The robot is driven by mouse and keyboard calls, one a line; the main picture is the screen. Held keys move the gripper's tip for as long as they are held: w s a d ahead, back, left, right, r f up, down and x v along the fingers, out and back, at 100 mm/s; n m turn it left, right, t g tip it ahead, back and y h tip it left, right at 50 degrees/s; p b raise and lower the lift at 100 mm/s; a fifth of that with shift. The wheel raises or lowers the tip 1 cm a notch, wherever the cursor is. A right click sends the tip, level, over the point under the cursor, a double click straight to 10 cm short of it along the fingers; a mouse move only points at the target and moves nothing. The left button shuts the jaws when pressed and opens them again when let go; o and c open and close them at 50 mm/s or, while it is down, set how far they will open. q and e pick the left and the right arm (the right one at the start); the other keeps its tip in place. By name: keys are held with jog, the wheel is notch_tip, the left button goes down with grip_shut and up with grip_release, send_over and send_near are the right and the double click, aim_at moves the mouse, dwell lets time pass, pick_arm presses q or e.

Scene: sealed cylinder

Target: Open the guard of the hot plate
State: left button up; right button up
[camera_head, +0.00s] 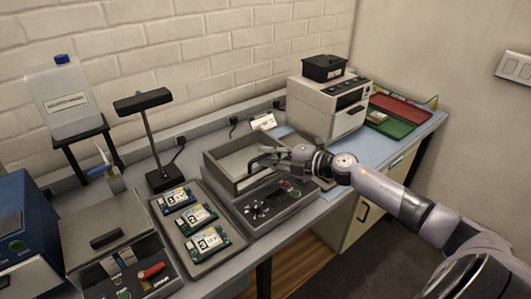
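The unit I take as the hot plate (270,208) stands at the middle of the bench, with a dark panel, knobs and a red button on its sloped front. A grey rectangular frame with raised walls, which looks like the guard (219,178), sits on top around a paler inside. My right gripper (254,160) reaches in from the right over the frame's front right part. Its dark fingers look spread, with nothing visible between them. I cannot tell whether they touch the frame. The gripper and wrist hide part of its right side. My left gripper is out of view.
A tray (190,240) with several circuit boards lies left of the unit. Further left are a black lamp (150,140), a grey lidded device (105,240) and a blue box (25,230). A white-and-black machine (325,108) and red and green trays (390,128) stand at right.

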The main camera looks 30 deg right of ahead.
jog(key=shift+w+a+f, duration=0.1)
jog(key=shift+w+a, duration=0.15)
jog(key=shift+w, duration=0.15)
jog(key=shift+c, duration=0.5)
grip_shut()
